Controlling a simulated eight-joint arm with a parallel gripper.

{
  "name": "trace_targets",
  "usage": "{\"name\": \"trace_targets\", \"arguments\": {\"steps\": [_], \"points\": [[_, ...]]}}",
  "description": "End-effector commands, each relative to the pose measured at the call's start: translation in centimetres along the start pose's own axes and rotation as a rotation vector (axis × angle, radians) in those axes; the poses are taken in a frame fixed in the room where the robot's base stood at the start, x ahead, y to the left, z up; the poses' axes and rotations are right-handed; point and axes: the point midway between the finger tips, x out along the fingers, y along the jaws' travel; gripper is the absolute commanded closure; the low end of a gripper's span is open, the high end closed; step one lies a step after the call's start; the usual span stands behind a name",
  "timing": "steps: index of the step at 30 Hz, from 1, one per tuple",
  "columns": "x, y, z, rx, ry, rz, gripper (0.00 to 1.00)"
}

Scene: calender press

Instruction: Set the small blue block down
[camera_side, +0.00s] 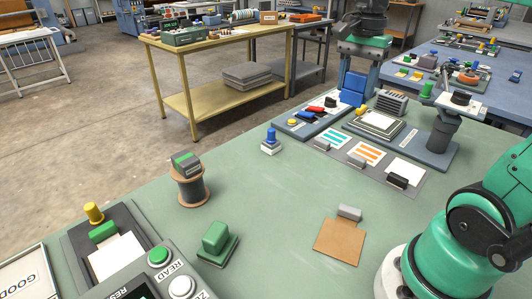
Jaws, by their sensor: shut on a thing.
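My gripper (357,84) comes down from the top edge, right of centre, over the far part of the green bench. Another blue piece (350,98) shows directly below the block, near the far end of the dark blue panel (292,126). I cannot tell whether the held block touches it or is just above it. The fingers hide part of the block's sides.
The panel carries red, black and yellow parts. To its right is a grey press-like unit (440,150). A blue-topped stamp (270,140), a spool (190,188), a green-handled block (216,240) and a clipboard (340,242) stand apart. The bench middle is clear.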

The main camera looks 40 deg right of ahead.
Motion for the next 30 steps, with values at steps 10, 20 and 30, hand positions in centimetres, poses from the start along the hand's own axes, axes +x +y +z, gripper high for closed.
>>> {"name": "trace_targets", "arguments": {"steps": [10,20,30], "points": [[4.1,0.6,-1.4,0.076,0.0,0.0,0.97],[11.3,0.6,-1.4,0.073,0.0,0.0,0.97],[15.8,0.6,-1.4,0.072,0.0,0.0,0.97]]}}
